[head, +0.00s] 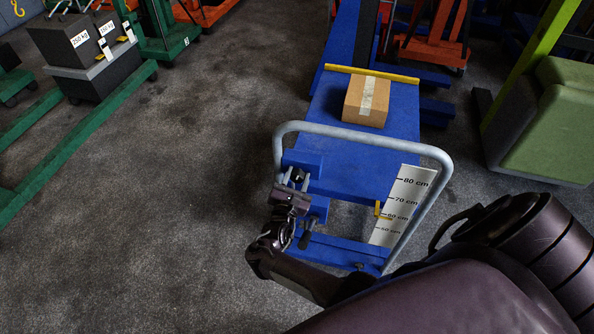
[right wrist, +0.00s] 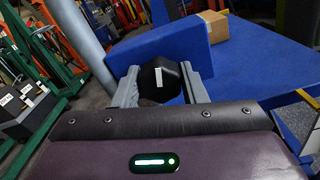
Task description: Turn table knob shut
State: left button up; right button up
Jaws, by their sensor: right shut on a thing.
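The blue lift table (head: 333,160) stands in the middle of the head view. Its black knob (right wrist: 159,84) has a white mark, which stands nearly upright in the right wrist view. My right gripper (right wrist: 160,88) is shut on the knob, with one grey finger on each side of it. In the head view, my right gripper (head: 295,179) reaches the blue block (head: 304,160) at the table's near left, and the knob is mostly hidden between the fingers. My left gripper is not in view.
A cardboard box (head: 367,101) rests on the tabletop. A grey tubular handle (head: 350,132) arches close to my right gripper. A height scale (head: 403,204) with a yellow pointer (head: 379,210) is at the right. Green frames and weights (head: 88,60) stand left; the floor between is clear.

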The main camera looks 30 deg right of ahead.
jog(key=shift+r+n+p, duration=0.15)
jog(key=shift+n+p, duration=0.45)
jog(key=shift+n, duration=0.9)
jog(key=o, duration=1)
jog(key=shift+c, duration=0.2)
